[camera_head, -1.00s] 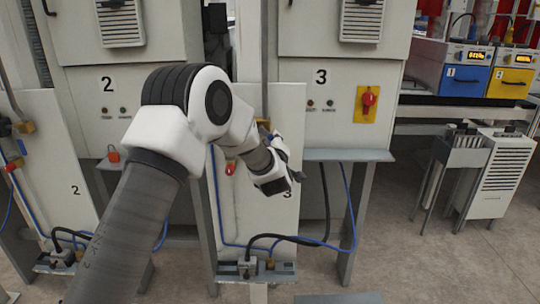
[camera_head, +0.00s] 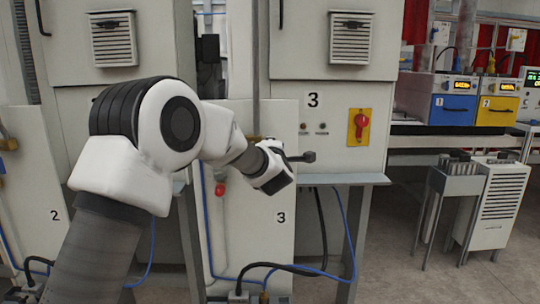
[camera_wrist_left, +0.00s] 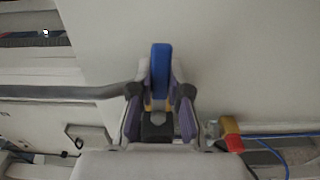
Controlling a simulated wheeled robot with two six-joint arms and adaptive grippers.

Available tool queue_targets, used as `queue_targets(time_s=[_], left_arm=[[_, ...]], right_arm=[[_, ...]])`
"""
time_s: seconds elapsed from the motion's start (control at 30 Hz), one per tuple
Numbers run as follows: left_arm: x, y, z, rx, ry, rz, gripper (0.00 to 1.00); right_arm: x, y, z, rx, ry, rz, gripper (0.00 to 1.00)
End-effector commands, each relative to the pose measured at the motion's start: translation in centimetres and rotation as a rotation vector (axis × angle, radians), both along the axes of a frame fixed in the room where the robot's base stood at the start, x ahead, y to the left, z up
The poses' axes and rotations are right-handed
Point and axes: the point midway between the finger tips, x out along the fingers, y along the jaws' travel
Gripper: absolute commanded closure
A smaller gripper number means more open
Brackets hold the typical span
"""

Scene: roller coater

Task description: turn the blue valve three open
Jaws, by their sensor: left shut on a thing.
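The blue valve handle (camera_wrist_left: 160,70) stands upright in the left wrist view, between the two fingers of my left gripper (camera_wrist_left: 160,92). The fingers are shut on it from both sides. In the head view my left gripper (camera_head: 290,164) is at the upper right part of the white panel marked 3 (camera_head: 262,235). The handle is hidden there behind my wrist and gripper. My right gripper is in neither view.
A red-handled valve (camera_head: 220,189) is on panel 3, left of my gripper; a red and yellow fitting (camera_wrist_left: 230,130) shows at right in the wrist view. A grey ledge (camera_head: 345,179) juts out right of the panel. Blue hoses run below.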

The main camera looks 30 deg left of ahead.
Motion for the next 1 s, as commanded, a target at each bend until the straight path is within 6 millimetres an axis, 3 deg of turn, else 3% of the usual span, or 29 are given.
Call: queue_targets(time_s=[0.53, 0.57, 0.6, 1.0], left_arm=[[0.00, 0.02, 0.10, -0.024, -0.014, 0.000, 1.00], [0.00, 0.02, 0.10, -0.024, -0.014, 0.000, 0.74], [0.00, 0.02, 0.10, -0.024, -0.014, 0.000, 0.60], [-0.53, -0.36, 0.17, -0.022, -0.014, 0.000, 0.57]], right_arm=[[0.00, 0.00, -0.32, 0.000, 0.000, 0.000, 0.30], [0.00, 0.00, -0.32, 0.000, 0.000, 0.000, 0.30], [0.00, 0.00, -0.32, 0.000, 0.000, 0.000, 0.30], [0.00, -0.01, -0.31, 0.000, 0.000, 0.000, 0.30]])
